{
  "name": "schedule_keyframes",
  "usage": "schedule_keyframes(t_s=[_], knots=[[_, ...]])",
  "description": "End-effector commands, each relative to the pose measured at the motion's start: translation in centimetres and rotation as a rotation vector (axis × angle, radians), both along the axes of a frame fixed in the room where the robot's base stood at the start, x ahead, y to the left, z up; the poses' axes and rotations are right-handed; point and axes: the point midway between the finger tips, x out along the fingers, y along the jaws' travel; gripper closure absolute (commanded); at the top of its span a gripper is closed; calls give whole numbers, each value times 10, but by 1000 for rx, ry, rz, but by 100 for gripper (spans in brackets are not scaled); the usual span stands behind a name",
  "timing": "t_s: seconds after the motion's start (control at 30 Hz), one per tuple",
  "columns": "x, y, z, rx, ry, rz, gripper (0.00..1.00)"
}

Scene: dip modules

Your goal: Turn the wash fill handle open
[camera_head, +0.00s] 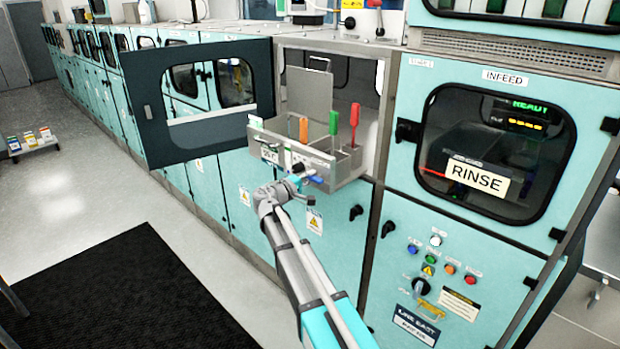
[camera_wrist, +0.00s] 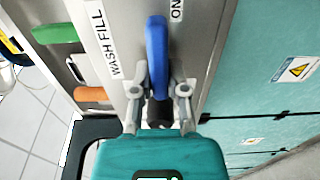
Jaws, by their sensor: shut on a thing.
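The wash fill handle is a blue lever (camera_wrist: 157,45) on a grey metal panel (camera_wrist: 198,45), beside a "WASH FILL" label (camera_wrist: 101,38). In the wrist view it points towards the top of the picture, close to an "ON" label (camera_wrist: 177,10). My gripper (camera_wrist: 161,85) has one finger on each side of the lever and is shut on it; the lever's lower part is partly hidden between the fingers. In the head view my gripper (camera_head: 297,182) is at the front of the pulled-out module tray (camera_head: 262,140), and the blue lever (camera_head: 316,180) shows only small.
The tray holds upright green (camera_head: 333,122), orange (camera_head: 303,128) and red (camera_head: 354,115) handles. An open cabinet door (camera_head: 150,110) stands to its left. The "RINSE" cabinet (camera_head: 408,180) is on the right. A black mat (camera_head: 120,290) lies on open floor.

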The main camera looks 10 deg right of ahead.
Motion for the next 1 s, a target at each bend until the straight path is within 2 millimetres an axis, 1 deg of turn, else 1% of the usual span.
schedule_keyframes(t_s=[0.03, 0.07, 0.1, 0.23, 0.73, 0.87, 1.0], knots=[[1, 1, 0, -1, 1, 2, 100], [1, 1, 0, -1, 1, 2, 77], [1, 1, 0, -1, 1, 2, 70], [0, 0, 0, 0, 0, 1, 46], [-2, 3, 0, 1, -1, 1, 46], [-8, 10, 0, 1, -1, 1, 46], [-18, 23, 0, 1, -1, 2, 46]])
